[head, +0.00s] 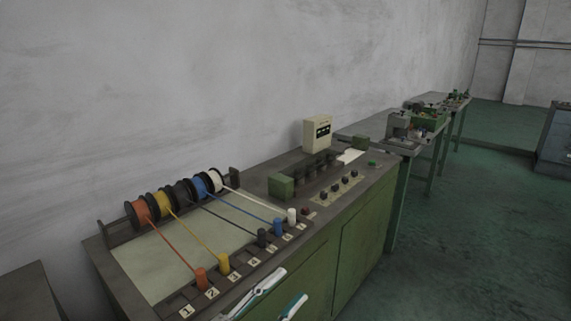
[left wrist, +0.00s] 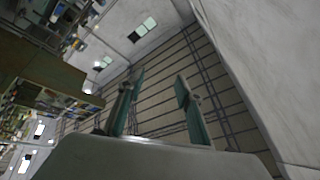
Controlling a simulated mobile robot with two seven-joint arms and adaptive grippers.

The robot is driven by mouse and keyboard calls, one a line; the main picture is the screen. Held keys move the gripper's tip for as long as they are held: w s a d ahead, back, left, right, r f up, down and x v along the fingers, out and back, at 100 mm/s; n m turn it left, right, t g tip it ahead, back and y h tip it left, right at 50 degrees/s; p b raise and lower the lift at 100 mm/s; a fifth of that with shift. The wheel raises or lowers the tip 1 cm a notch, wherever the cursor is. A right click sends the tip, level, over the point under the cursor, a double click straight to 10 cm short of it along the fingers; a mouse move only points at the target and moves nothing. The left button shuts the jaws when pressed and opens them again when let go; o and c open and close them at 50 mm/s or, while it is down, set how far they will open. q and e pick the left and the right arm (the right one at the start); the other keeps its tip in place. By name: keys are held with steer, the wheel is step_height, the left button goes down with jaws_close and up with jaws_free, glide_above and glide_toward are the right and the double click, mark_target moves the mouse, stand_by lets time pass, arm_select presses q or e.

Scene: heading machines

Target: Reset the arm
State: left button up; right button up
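My left gripper (head: 292,284) shows at the bottom of the head view, in front of the green bench (head: 362,222). Its two fingers are apart, with nothing between them. In the left wrist view the open fingers (left wrist: 160,82) point toward a ceiling or wall with dark parallel lines, and no object is close to them. Most of the left arm is out of the head view. My right gripper shows in neither view.
The bench holds a rack with orange, yellow, black, blue and white spools (head: 178,196), threads running to coloured pegs, and a beige control box (head: 317,133). More workbenches (head: 425,125) stand behind at right. Green floor (head: 470,230) at right is clear.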

arm_select(q)
steer(key=s+a+f+n+t+y, duration=0.1)
steer(key=a+f+n+y, duration=0.5)
steer(key=f, duration=0.4)
steer(key=s+a+f+n+y, duration=0.1)
steer(key=a+f+n+y, duration=0.45)
steer(key=f, duration=0.55)
steer(key=s+a+f+n+g+y, duration=0.3)
steer(key=s+a+f, duration=0.5)
steer(key=s+f, duration=0.3)
step_height(320, 180, down, 3)
steer(key=shift+s+a+r+n+g, duration=0.15)
steer(key=shift+n+g, duration=0.45)
steer(key=shift+n, duration=0.25)
